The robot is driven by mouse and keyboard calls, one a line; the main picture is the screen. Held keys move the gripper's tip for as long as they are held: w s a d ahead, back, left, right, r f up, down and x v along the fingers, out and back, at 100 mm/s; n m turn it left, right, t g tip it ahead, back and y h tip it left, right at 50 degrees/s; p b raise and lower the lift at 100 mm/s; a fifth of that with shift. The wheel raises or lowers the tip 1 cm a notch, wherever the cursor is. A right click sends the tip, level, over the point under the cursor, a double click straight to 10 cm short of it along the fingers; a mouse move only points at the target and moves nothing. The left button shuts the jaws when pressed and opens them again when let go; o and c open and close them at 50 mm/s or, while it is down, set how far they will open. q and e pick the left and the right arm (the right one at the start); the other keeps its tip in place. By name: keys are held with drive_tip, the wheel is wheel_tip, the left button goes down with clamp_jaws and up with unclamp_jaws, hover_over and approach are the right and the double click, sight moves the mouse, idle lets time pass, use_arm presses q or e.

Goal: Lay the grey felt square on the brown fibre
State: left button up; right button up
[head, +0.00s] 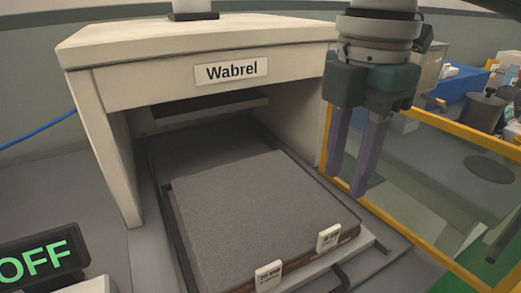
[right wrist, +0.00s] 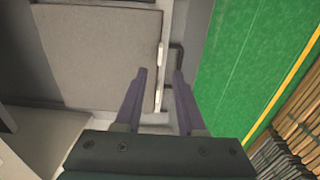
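The grey felt square (head: 265,200) lies flat on a low tray in front of and partly under the cream Wabrel press. A thin brown layer (head: 298,264), seemingly the brown fibre, shows under its front edge; the rest is hidden. Two white tags (head: 268,276) (head: 328,238) sit at that front edge. In the right wrist view the felt (right wrist: 100,45) fills the upper left. My right gripper (head: 346,184) is open and empty, with purple fingers pointing down above the right side of the tray. In the wrist view its fingertips (right wrist: 160,72) are apart by the felt's edge. My left gripper is not in view.
The cream press (head: 130,85) stands over the back of the tray (head: 362,248). A black display (head: 40,257) reads OFF at lower left. A yellow frame (head: 440,125) runs along the right side. A blue bin (head: 462,82) stands behind it. Green floor (right wrist: 240,65) shows in the wrist view.

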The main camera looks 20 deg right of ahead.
drive_tip(key=s+a+f+m+t+y, duration=0.25)
drive_tip(key=s+a+f+m, duration=0.35)
drive_tip(key=a, duration=0.5)
drive_tip(key=s+d+f+m+t+h, duration=0.1)
drive_tip(key=s+d+f+m+h, duration=0.1)
drive_tip(key=s+d+m, duration=0.6)
drive_tip(key=s+f+m, duration=0.1)
drive_tip(key=s+m, duration=0.1)
drive_tip(key=shift+m, duration=0.4)
